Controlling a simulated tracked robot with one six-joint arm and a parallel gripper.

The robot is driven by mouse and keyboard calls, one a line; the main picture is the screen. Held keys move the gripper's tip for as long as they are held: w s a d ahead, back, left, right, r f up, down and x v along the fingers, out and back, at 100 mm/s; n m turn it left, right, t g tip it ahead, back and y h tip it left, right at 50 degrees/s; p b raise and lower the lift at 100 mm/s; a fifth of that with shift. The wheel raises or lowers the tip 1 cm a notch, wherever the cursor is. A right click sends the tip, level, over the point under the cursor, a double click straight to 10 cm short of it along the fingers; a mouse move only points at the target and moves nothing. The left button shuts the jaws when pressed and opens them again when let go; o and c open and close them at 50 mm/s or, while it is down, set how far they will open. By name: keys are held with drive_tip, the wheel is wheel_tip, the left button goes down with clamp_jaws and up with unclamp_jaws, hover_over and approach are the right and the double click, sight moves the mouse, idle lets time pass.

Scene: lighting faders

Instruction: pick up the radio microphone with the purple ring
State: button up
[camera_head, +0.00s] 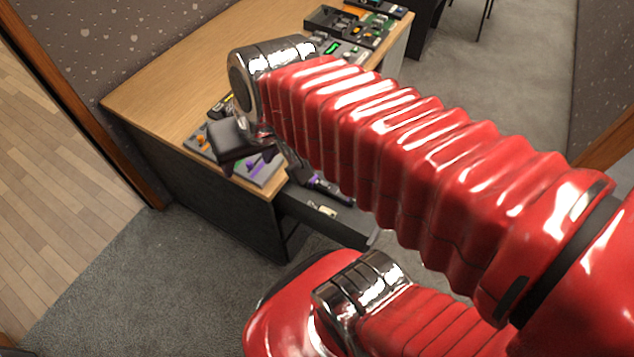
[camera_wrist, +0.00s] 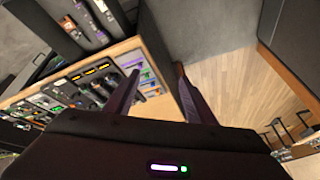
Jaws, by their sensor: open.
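The radio microphone with the purple ring (camera_head: 330,189) is a dark, slim stick in the open drawer (camera_head: 335,222) under the desk's front edge. Its ring shows purple in the head view, and its upper end is partly hidden near my arm. In the wrist view, the drawer is at the top left, with small slim items (camera_wrist: 100,8) in it, one with a purple touch. My gripper (camera_head: 268,158) is above the desk's front corner, left of the microphone and apart from it. In the wrist view, my gripper (camera_wrist: 157,80) has its fingers spread with nothing between them.
The wooden desk (camera_head: 165,75) bears several control panels. A grey fader panel (camera_head: 257,172) with purple and orange knobs lies near the front corner, close below my gripper. More consoles (camera_head: 350,28) stand at the far end. Carpet (camera_head: 120,270) lies free left of the desk.

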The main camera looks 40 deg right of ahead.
drive_tip(key=w+d+f+m+y, duration=0.2)
drive_tip(key=w+d+f+m, duration=0.2)
drive_tip(key=d+f+m, duration=0.35)
drive_tip(key=w+d+f+m+y, duration=0.1)
drive_tip(key=w+d+f+m, duration=0.3)
drive_tip(key=d+f+m, duration=0.4)
drive_tip(key=s+d+f+m, duration=0.3)
drive_tip(key=d+f+m, duration=0.4)
drive_tip(key=f, duration=0.2)
drive_tip(key=s+d+f+m+t+h, duration=0.1)
drive_tip(key=s+d+f+m, duration=0.3)
drive_tip(key=d+f+m, duration=0.3)
wheel_tip(320, 180, down, 3)
drive_tip(key=shift+s+r, duration=0.2)
drive_tip(key=shift+s, duration=0.05)
approach(328, 187)
drive_tip(key=x, duration=0.3)
drive_tip(key=shift+a+f, duration=0.1)
drive_tip(key=shift+f, duration=0.1)
drive_tip(key=shift+w+f, duration=0.15)
drive_tip(key=shift+f, duration=0.2)
